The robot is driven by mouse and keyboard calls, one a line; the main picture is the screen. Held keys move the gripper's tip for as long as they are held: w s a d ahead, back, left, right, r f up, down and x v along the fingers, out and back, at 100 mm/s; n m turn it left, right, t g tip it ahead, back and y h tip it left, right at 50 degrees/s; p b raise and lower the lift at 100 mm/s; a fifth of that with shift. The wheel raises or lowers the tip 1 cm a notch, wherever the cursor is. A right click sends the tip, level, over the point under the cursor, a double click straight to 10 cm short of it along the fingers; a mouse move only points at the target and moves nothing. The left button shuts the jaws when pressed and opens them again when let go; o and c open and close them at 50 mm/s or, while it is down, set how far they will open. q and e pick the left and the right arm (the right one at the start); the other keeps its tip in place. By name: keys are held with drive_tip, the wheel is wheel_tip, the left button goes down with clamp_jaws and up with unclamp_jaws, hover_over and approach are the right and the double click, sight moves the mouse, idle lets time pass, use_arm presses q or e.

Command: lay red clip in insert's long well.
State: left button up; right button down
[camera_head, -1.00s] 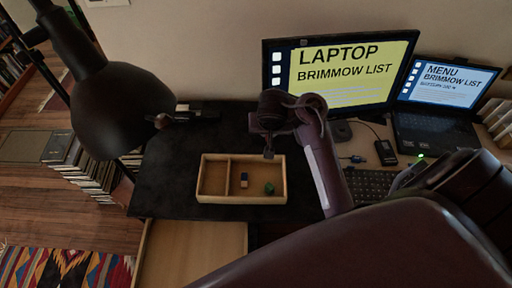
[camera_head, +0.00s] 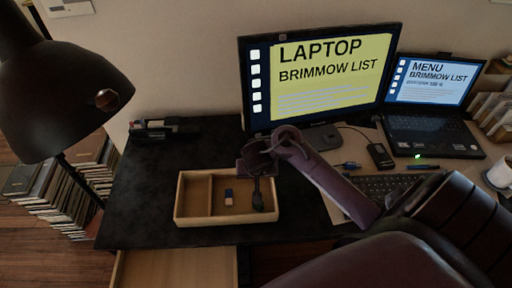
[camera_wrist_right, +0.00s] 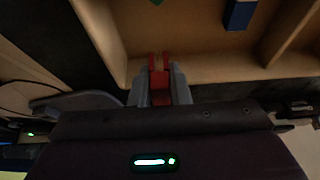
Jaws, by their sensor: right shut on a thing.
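The red clip (camera_wrist_right: 158,80) is held between the fingertips of my right gripper (camera_wrist_right: 158,88) in the right wrist view. In the head view my right gripper (camera_head: 258,192) is over the right part of the wooden insert (camera_head: 228,220), and the clip cannot be made out there. The insert has a divider with a narrower well on the left and a wider one on the right. In the wrist view the clip is by the insert's wall (camera_wrist_right: 205,74); its height above the floor is unclear. My left gripper is not in view.
A blue eraser-like block (camera_head: 229,198) lies in the insert's right well. A keyboard (camera_head: 385,188) and a monitor (camera_head: 320,75) stand to the right. The black mat (camera_head: 145,190) is clear left of the insert.

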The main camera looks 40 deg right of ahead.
wheel_tip(320, 180, down, 3)
drive_tip(key=shift+f+b, duration=0.15)
drive_tip(key=shift+b, duration=0.85)
drive_tip(key=shift+f, duration=0.25)
drive_tip(key=shift+f, duration=0.1)
drive_tip(key=shift+f, duration=0.15)
drive_tip(key=c, duration=1.4)
unclamp_jaws()
drive_tip(key=shift+o, duration=0.2)
